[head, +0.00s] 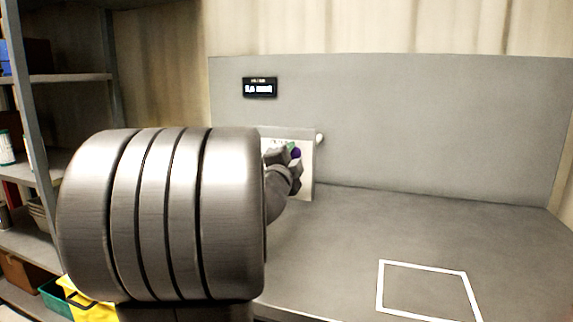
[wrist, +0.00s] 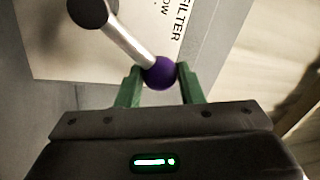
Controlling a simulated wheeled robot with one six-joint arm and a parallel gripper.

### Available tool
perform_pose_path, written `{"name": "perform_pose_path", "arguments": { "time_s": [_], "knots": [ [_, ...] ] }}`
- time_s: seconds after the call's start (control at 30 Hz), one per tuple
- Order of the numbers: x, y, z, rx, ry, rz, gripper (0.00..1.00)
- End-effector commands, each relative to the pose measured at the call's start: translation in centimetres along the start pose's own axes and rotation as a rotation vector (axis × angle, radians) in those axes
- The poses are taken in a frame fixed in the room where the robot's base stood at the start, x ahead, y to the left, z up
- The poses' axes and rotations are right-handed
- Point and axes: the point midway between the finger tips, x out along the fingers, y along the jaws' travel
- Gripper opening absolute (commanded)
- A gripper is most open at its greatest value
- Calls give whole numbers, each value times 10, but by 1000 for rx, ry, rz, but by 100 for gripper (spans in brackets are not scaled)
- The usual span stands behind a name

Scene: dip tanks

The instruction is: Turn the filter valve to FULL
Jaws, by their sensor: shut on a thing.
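The filter valve shows in the wrist view as a silver lever (wrist: 128,42) with a dark round hub (wrist: 90,12) and a purple ball knob (wrist: 160,73) at its end. My gripper (wrist: 160,80) has its two green fingers closed on the purple knob from either side. A white plate (wrist: 185,25) behind the lever carries the word FILTER and a partly covered word ending in "OW". In the head view the purple knob (head: 296,153) shows at my gripper (head: 291,152), in front of the plate (head: 307,180). My arm hides the plate's left part and most of the lever.
A small display (head: 260,88) with lit text, too small to read surely, hangs on the grey back panel (head: 430,130). The grey bench (head: 340,240) is clear, with a white outlined area (head: 380,290) at the front right. Shelves (head: 75,78) with goods stand at left.

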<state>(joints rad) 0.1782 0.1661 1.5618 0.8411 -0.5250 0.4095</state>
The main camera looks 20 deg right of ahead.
Motion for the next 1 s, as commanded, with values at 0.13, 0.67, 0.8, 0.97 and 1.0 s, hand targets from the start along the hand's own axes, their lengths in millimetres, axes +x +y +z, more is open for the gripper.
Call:
{"name": "perform_pose_path", "arguments": {
  "time_s": [0.13, 0.67, 0.8, 0.97, 1.0],
  "knots": [
    [-1, 8, -2, 66, 13, 4, 0],
    [-2, 11, -5, 132, 26, 8, 0],
    [-2, 11, -5, 132, 26, 8, 0],
    [-2, 11, -5, 131, 26, 8, 55],
    [-2, 11, -5, 131, 26, 8, 55]
  ]
}}
